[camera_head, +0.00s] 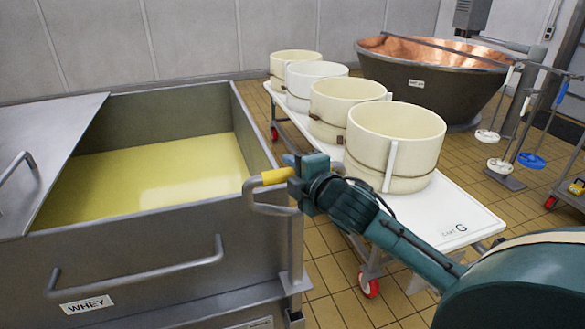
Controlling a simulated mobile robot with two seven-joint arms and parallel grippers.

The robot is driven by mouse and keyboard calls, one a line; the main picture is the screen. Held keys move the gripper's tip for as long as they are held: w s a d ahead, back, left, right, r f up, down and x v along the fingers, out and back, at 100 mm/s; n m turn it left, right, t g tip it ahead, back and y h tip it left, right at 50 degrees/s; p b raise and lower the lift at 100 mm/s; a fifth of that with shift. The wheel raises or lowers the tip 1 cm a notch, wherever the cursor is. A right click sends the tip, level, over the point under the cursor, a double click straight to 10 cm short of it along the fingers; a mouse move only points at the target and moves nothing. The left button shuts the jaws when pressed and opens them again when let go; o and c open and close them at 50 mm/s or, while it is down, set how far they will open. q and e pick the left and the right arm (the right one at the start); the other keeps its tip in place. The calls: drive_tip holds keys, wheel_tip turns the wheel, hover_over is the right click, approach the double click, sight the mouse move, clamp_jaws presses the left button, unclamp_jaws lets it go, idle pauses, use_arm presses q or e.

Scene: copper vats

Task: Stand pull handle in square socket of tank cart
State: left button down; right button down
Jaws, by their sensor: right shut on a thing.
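The pull handle has a yellow grip (277,176) on a bent grey metal loop (268,209). A grey upright bar (297,245), apparently its shaft, runs down below the loop beside the tank's near right corner. My right gripper (291,174) is shut on the handle at the right end of the yellow grip. The tank cart (180,245) is a steel tank marked WHEY, holding yellow liquid. A small bracket (295,284), which looks like the socket, sits at its lower right corner. The bar's foot meets the bracket in the picture; I cannot tell whether it is inside. My left gripper is not in view.
A white cart (455,212) with several cream moulds (395,140) stands close on the right of the tank. A copper vat (425,85) and a rack of hanging tools (520,130) are behind it. Tiled floor (325,265) shows between tank and cart.

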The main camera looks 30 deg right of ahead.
sight(292, 223)
drive_tip(key=shift+f+b, duration=1.2)
drive_tip(key=shift+f, duration=0.65)
drive_tip(key=shift+f+b, duration=0.55)
drive_tip(key=shift+f, duration=0.35)
drive_tip(key=shift+f+b, duration=2.7)
drive_tip(key=shift+f, duration=2)
